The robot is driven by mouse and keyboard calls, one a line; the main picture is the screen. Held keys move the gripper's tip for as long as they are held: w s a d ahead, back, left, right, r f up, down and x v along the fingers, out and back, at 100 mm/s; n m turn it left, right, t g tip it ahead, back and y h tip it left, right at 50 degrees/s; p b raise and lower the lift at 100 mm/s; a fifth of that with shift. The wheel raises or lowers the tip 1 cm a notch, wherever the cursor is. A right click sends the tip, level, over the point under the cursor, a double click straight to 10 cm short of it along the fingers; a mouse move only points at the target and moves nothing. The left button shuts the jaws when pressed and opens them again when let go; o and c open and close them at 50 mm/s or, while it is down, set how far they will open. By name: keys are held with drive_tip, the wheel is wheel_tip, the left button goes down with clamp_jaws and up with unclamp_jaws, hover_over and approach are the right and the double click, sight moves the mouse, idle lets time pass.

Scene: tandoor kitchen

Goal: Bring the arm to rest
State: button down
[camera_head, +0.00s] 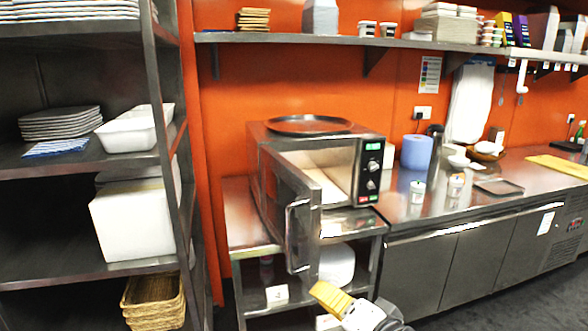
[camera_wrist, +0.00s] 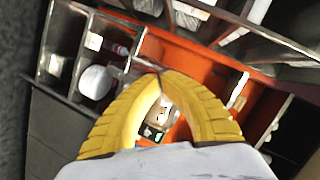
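My gripper (camera_head: 318,289) shows at the bottom centre of the head view, with its yellow fingers pointing up and left. It is in front of the stand under the microwave, just below the open door. In the wrist view, the two yellow fingers of my gripper (camera_wrist: 159,74) curve together and meet at their tips, with nothing seen held between them. The microwave (camera_head: 371,172) has its door (camera_head: 296,215) swung open toward me. Most of my arm is out of view in the head view.
A metal shelf rack (camera_head: 60,167) with plates, white containers and baskets stands at the left. A steel counter (camera_head: 420,223) with small items runs to the right. A wall shelf (camera_head: 300,39) is above. Dark floor (camera_head: 500,310) is clear at the bottom right.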

drive_tip(key=s+d+f+n+g+h, duration=0.3)
drive_tip(key=s+d, duration=0.2)
drive_tip(key=d, duration=0.2)
drive_tip(key=s+d+f+n+g+h, duration=0.3)
drive_tip(key=s+d+h, duration=0.1)
drive_tip(key=s+d, duration=0.1)
drive_tip(key=shift+s+d, duration=0.35)
drive_tip(key=shift+d, duration=0.55)
